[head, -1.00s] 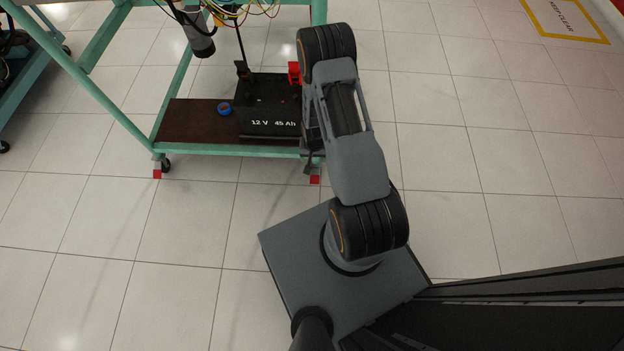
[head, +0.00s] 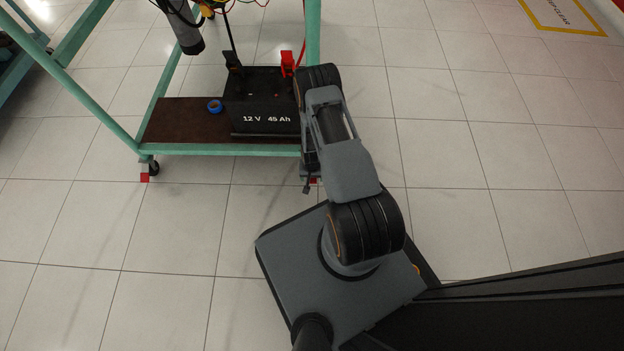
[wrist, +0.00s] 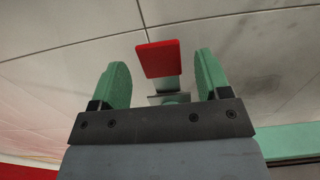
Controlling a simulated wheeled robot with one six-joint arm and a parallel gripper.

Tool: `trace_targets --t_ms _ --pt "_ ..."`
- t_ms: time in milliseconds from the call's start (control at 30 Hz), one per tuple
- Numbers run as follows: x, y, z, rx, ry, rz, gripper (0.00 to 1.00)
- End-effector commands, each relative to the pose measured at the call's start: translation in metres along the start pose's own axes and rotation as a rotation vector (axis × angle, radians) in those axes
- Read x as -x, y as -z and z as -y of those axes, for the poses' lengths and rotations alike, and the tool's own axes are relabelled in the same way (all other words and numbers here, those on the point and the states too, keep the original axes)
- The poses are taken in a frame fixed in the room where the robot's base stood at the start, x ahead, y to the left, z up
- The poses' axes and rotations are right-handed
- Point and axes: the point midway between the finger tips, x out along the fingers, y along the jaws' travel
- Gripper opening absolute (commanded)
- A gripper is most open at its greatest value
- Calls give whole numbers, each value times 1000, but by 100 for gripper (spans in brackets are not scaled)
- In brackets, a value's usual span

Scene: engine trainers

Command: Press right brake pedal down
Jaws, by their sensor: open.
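The right brake pedal is a small flat red plate at the cart's front right foot, and in the head view only a sliver of it (head: 314,181) shows beside my arm. In the wrist view the red pedal (wrist: 158,59) lies between and slightly beyond the fingertips of my gripper (wrist: 161,72). The two green fingers are apart, with nothing held between them. A grey metal bracket shows below the pedal, partly hidden by my gripper. I cannot tell whether anything touches the pedal. In the head view my gripper is mostly hidden by my arm.
The green-framed cart (head: 225,149) has a battery (head: 265,118) and a blue tape roll (head: 215,106) on its brown lower shelf. Another red pedal (head: 145,177) is at its front left caster. Tiled floor is clear to the right and in front.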

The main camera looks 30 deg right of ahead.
Motion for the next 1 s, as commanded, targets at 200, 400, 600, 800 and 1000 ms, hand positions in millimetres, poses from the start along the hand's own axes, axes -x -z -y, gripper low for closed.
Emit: trace_targets --t_ms 200,400,600,800,1000 --pt "-11 0 0 0 0 1 70" --pt "-11 0 0 0 0 0 70" --pt "-11 0 0 0 0 0 60" --pt "-11 0 0 0 0 0 41" --pt "-11 0 0 0 0 0 21"
